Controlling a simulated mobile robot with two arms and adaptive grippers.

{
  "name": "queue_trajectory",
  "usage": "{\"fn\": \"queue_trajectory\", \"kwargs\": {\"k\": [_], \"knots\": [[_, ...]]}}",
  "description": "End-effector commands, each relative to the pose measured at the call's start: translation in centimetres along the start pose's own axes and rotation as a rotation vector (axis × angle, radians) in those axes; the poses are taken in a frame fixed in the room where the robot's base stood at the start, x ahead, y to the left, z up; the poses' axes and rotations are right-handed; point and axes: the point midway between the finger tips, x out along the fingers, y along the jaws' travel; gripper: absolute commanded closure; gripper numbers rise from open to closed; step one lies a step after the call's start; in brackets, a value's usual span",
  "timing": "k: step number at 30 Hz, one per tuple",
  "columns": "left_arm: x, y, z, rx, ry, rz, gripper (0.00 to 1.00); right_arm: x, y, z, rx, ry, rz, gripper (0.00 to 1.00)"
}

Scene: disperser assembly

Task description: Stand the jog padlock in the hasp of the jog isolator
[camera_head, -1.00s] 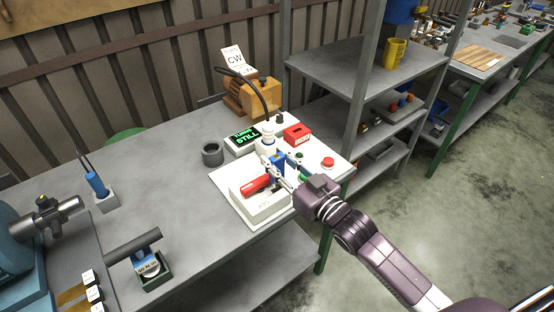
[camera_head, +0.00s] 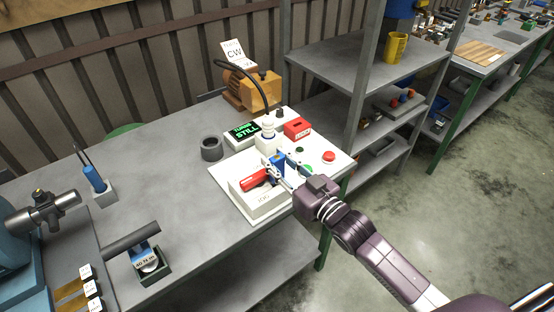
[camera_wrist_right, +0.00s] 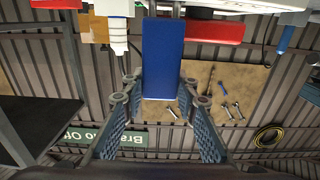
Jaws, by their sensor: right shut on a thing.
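The jog padlock is a blue block (camera_head: 279,161). My right gripper (camera_head: 281,168) is shut on it above the white panel. In the right wrist view, the padlock (camera_wrist_right: 163,55) sits between the fingertips (camera_wrist_right: 163,92), with part of its steel shackle at the top edge. The jog isolator is a white box (camera_head: 262,206) with a red handle (camera_head: 253,180), just left of the padlock. The red handle also shows in the wrist view (camera_wrist_right: 215,30). The hasp is not clear, and I cannot tell whether the shackle touches it. My left gripper is not in view.
A white connector with a black cable (camera_head: 268,131) stands behind the padlock. A green display (camera_head: 243,131), a red box (camera_head: 297,129) and a red button (camera_head: 328,156) are nearby. A dark ring (camera_head: 211,148) lies left of the panel. The bench middle (camera_head: 165,185) is clear.

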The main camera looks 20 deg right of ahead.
Motion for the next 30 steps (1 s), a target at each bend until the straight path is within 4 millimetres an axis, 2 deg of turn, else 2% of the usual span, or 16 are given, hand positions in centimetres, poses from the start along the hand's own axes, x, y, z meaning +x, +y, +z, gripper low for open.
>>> {"fn": "queue_trajectory", "kwargs": {"k": [26,27,30], "knots": [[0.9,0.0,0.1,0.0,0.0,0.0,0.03,0.0,0.0,1.6,0.0,0.0,0.0,1.0],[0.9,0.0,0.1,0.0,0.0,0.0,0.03,0.0,0.0,1.6,0.0,-0.001,0.0,0.69],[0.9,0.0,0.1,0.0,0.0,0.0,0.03,0.0,0.0,1.6,0.0,-0.001,0.0,0.58]]}}
